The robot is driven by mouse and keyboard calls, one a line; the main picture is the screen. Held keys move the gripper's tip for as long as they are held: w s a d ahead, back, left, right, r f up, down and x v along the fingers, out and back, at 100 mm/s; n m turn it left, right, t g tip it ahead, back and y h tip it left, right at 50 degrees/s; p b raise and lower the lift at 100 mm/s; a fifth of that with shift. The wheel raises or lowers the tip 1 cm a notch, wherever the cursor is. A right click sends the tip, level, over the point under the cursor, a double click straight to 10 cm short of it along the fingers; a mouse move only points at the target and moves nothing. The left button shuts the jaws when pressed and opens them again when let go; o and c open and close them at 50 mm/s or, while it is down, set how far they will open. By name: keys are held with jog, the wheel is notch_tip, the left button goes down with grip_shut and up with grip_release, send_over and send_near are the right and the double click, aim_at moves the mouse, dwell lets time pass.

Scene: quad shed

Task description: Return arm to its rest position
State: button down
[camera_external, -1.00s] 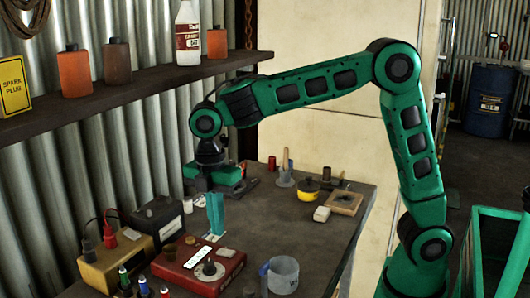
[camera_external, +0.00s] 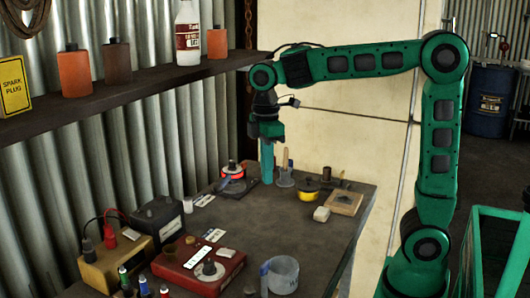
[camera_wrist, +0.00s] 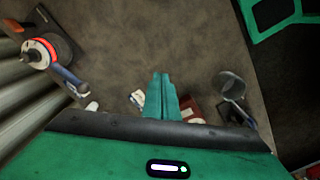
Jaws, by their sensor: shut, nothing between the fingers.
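My green arm is raised over the bench, its upper link nearly level. My gripper (camera_external: 267,180) hangs pointing down over the far part of the bench (camera_external: 265,228). Its teal fingers are together with nothing between them, as the wrist view (camera_wrist: 161,77) also shows. In the external view the fingertips overlap the bench area between the device with an orange-red ring (camera_external: 232,175) and the brush holder (camera_external: 285,178). I cannot tell their exact height.
A red box (camera_external: 197,268), a grey mug (camera_external: 282,276) and a battery (camera_external: 157,218) stand on the near bench. A yellow pot (camera_external: 307,190) and a wooden tray (camera_external: 344,203) are at the right. A shelf (camera_external: 130,94) with bottles runs along the left wall.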

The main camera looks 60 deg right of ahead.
jog(key=s+d+f+m, duration=0.2)
jog(key=s+d+m, duration=0.2)
jog(key=s+d, duration=0.2)
jog(key=s+d+f+m, duration=0.3)
jog(key=s+d+m, duration=0.15)
jog(key=d, duration=0.25)
jog(key=s+d+f+m, duration=0.2)
jog(key=s+f+m, duration=0.1)
jog(key=s, duration=0.5)
jog(key=s+d+f+m, duration=0.3)
jog(key=s+f+m, duration=0.1)
jog(key=s, duration=0.3)
jog(key=shift+s+d+f, duration=0.15)
jog(key=shift+s+d, duration=0.15)
jog(key=shift+s, duration=0.05)
jog(key=shift+m, duration=0.25)
jog(key=shift+w+f, duration=0.25)
jog(key=shift+w, duration=0.4)
